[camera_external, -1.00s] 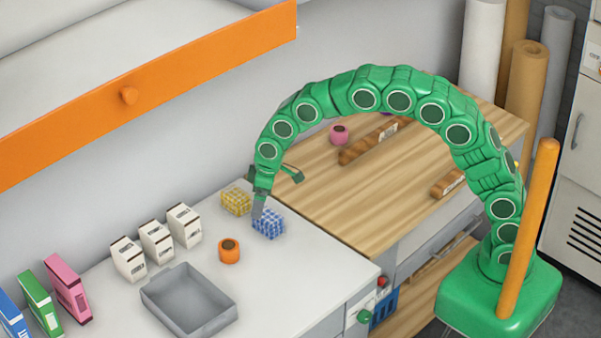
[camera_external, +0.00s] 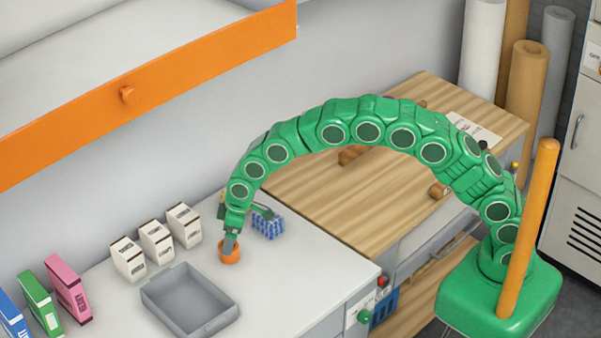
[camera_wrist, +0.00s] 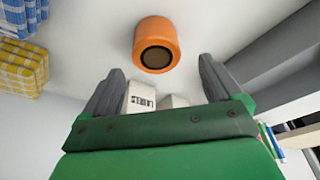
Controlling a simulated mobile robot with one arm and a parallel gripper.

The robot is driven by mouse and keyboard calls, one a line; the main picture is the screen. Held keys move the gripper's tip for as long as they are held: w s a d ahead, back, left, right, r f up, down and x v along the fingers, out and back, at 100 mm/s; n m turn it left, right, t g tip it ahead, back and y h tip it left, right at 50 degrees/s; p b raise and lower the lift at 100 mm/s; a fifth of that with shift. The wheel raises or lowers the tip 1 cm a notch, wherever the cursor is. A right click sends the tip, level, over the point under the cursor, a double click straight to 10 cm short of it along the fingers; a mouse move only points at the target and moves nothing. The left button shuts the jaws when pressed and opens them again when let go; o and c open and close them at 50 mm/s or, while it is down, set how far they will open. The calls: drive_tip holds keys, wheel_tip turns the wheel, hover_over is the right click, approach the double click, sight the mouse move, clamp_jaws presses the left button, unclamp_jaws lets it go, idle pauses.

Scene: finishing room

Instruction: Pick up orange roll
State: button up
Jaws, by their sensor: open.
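The orange roll (camera_external: 230,255) stands on the white counter, left of the blue checked block. In the wrist view the orange roll (camera_wrist: 157,43) shows its dark hollow end, just beyond the fingertips and roughly centred between them. My gripper (camera_external: 229,242) is directly at the roll in the external view, where a grey finger overlaps its top. In the wrist view my gripper (camera_wrist: 160,75) has its two grey fingers spread apart with nothing between them. I cannot tell whether a finger touches the roll.
A grey tray (camera_external: 232,313) stands close in front of the roll. White boxes (camera_external: 157,243) stand to its left. A blue checked block (camera_external: 269,226) is to its right; a yellow checked block (camera_wrist: 22,68) shows in the wrist view. An orange-fronted shelf (camera_external: 150,92) hangs above.

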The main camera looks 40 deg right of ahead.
drive_tip(key=x, duration=0.3)
drive_tip(key=d+x, duration=0.1)
drive_tip(key=x, duration=0.1)
drive_tip(key=shift+s+a+f, duration=0.1)
drive_tip(key=shift+s, duration=0.1)
drive_tip(key=c, duration=1.1)
drive_tip(key=shift+c, duration=0.2)
wheel_tip(320, 180, up, 4)
drive_tip(key=shift+f, duration=0.15)
drive_tip(key=s+d+r, duration=0.7)
drive_tip(key=s+r, duration=0.2)
drive_tip(key=s, duration=0.2)
drive_tip(key=shift+s+d+r, duration=0.25)
drive_tip(key=shift+s+d, duration=0.05)
drive_tip(key=shift+d, duration=0.1)
